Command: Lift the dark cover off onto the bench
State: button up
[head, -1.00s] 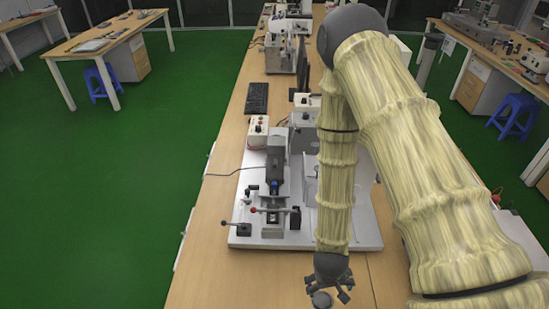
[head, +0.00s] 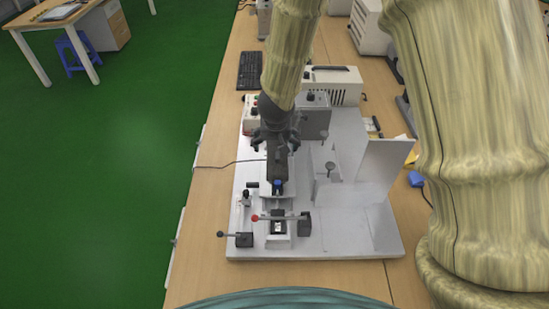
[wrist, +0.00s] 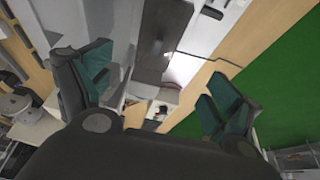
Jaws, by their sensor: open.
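The dark cover (head: 278,168) is a long grey-black block standing on the white fixture plate (head: 330,240). My gripper (head: 277,142) is over its far end in the head view and hides that part. In the wrist view the dark cover (wrist: 163,38) runs down from the top edge between the open fingers (wrist: 160,95). The fingers have dark green pads and stand wide apart, one on each side, with nothing held. A gap shows between each finger and the cover, so they do not seem to touch it.
A red-knobbed lever (head: 256,218) and a black-knobbed lever (head: 222,235) stand at the plate's front. A grey upright panel (head: 385,180) rises at right. A control box (head: 335,84) and a keyboard (head: 250,70) are behind. Bare bench (head: 205,245) lies at left.

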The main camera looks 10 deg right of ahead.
aim_at(278, 156)
jog(key=shift+s+b+x, duration=0.2)
jog(key=shift+b+x, duration=0.3)
jog(key=shift+x, duration=1.3)
jog(key=shift+s+b+x, duration=0.2)
jog(key=shift+b+x, duration=0.25)
jog(key=shift+x, duration=1.3)
jog(key=shift+d+p+x, duration=0.1)
jog(key=shift+p+x, duration=0.15)
jog(key=shift+x, duration=0.65)
jog(key=shift+d+p+x, duration=0.15)
jog(key=shift+p+x, duration=0.1)
jog(key=shift+x, duration=1.65)
jog(key=shift+c, duration=0.2)
jog(key=c, duration=1.1)
